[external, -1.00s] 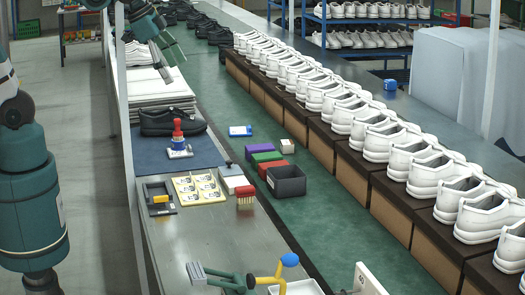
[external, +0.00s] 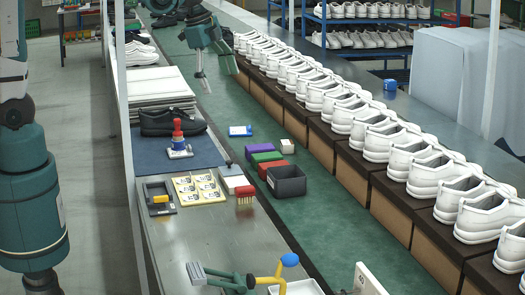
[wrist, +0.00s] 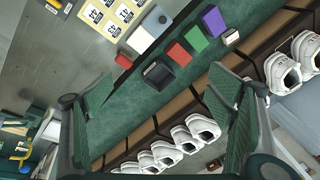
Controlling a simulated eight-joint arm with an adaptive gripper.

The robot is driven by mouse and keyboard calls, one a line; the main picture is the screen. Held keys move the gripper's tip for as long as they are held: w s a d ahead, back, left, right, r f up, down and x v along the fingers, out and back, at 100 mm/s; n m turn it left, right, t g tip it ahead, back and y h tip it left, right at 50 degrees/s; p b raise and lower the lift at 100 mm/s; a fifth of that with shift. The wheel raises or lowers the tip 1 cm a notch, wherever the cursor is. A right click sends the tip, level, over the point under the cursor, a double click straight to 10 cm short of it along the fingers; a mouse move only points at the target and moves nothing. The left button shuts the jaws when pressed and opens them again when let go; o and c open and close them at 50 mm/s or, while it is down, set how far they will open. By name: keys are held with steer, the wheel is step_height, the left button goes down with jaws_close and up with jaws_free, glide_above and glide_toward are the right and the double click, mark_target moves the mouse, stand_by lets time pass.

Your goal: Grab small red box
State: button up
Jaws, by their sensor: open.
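In the wrist view the red box (wrist: 179,54) shows above the middle, between the bin (wrist: 158,75) and the green box (wrist: 195,39). My gripper (external: 220,80) hangs above the belt, well behind the red box in the external view. In the wrist view my gripper (wrist: 160,90) has its two green fingers wide apart with nothing between them.
A purple box (external: 259,150) and a small white box (external: 287,146) are close by. White shoes on brown boxes (external: 383,202) line the belt's right side.

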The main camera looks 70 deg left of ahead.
steer(key=w+a+f+m+g, duration=0.15)
steer(key=w+f+m, duration=0.25)
steer(key=w+f, duration=0.75)
steer(key=m+g, duration=0.2)
steer(key=m, duration=0.2)
glide_above(275, 165)
steer(key=f, duration=1.3)
steer(key=shift+s+a+f, duration=0.2)
steer(key=shift+a+f, duration=0.05)
steer(key=shift+a, duration=0.1)
steer(key=shift+w+f, duration=0.2)
steer(key=shift+f, duration=0.35)
steer(key=shift+f, duration=0.1)
steer(key=shift+f, duration=1.2)
steer(key=shift+f, duration=0.1)
steer(key=shift+d+f+b, duration=0.15)
steer(key=shift+f+b, duration=0.4)
steer(key=shift+f, duration=1.95)
